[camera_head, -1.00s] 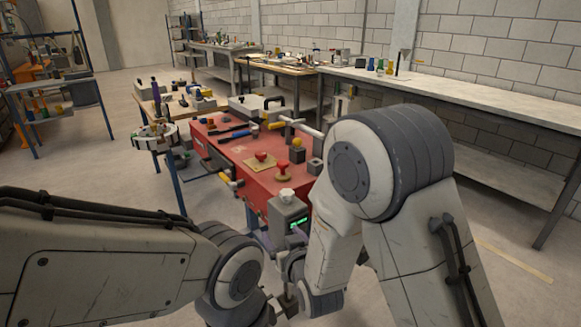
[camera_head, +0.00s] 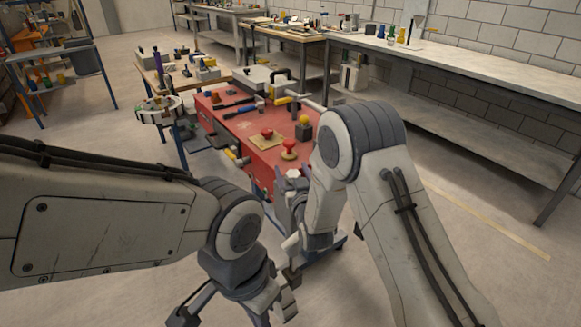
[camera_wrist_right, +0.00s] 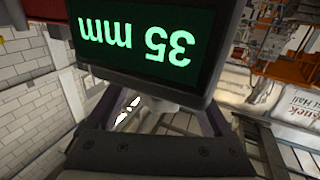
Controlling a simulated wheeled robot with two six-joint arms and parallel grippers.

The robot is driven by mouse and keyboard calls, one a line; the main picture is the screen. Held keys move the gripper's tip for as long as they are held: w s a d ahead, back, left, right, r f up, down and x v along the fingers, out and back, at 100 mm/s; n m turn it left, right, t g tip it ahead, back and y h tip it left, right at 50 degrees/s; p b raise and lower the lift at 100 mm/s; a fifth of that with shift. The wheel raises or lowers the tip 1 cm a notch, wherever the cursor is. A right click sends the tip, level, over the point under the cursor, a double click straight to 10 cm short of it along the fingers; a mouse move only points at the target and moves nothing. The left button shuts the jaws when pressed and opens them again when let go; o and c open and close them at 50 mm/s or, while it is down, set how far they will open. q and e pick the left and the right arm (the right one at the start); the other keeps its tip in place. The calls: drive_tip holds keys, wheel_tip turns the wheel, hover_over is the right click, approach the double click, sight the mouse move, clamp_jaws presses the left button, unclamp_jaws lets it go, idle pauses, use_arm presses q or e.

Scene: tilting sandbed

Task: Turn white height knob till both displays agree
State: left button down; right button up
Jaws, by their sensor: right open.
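In the right wrist view a display (camera_wrist_right: 143,38) fills the top, upside down, with green "35 mm" on black. Below it a pale piece, probably the white knob (camera_wrist_right: 160,101), shows partly hidden between the two spread fingers of my right gripper (camera_wrist_right: 158,117). In the head view the white knob (camera_head: 293,174) shows at the near end of the red bench, just above my open right gripper (camera_head: 286,195). Contact cannot be made out. My gripper and wrist hide the display there. A second display cannot be made out. My left gripper is low at the bottom, its jaw state unclear.
The red bench top (camera_head: 243,127) holds a wooden board (camera_head: 266,140), red-handled pieces and tools. A round tray stand (camera_head: 158,111) is at its left. A long pale bench (camera_head: 470,82) runs along the right wall. Floor is free between them.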

drive_tip(key=shift+w+a, duration=0.15)
drive_tip(key=shift+w, duration=0.4)
clamp_jaws()
drive_tip(key=shift+y, duration=0.3)
